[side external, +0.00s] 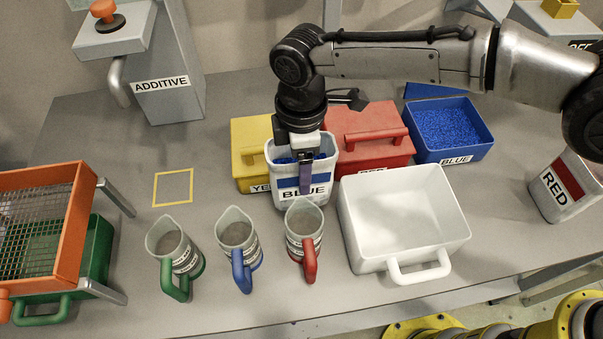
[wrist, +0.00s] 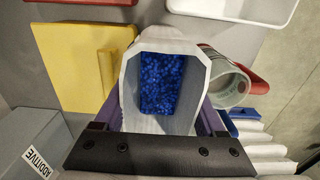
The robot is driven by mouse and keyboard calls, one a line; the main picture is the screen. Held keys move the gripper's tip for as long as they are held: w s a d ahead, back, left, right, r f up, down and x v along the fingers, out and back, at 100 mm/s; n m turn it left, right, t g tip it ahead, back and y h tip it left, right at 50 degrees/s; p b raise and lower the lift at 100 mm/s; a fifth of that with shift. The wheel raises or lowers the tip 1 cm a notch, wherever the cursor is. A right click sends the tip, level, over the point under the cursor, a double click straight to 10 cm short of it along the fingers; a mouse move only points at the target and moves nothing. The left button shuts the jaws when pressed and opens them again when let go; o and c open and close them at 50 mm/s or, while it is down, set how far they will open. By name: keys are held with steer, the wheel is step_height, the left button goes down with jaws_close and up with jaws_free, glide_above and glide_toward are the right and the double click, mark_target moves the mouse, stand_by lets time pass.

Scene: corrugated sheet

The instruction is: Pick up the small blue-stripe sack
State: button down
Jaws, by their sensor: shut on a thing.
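The small blue-stripe sack (side external: 289,196) is an open-topped white container with a blue band and a BLUE label. It is upright, with blue pellets inside, and also shows in the wrist view (wrist: 164,123). My gripper (side external: 305,176) points down at it from above. In the wrist view my gripper (wrist: 158,122) has one purple finger on each side of the sack, shut on its walls. I cannot tell whether the sack's base touches the table.
A yellow box (side external: 250,135) and a red box (side external: 368,135) stand behind. A red-handled jug (side external: 304,222) is close in front, with blue- and green-handled jugs leftward. A white tray (side external: 405,215) is at right. A yellow square outline (side external: 173,187) on the left is empty.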

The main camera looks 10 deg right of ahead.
steer(key=shift+f, duration=1.75)
steer(key=shift+f, duration=0.15)
jaws_free()
steer(key=shift+f, duration=0.1)
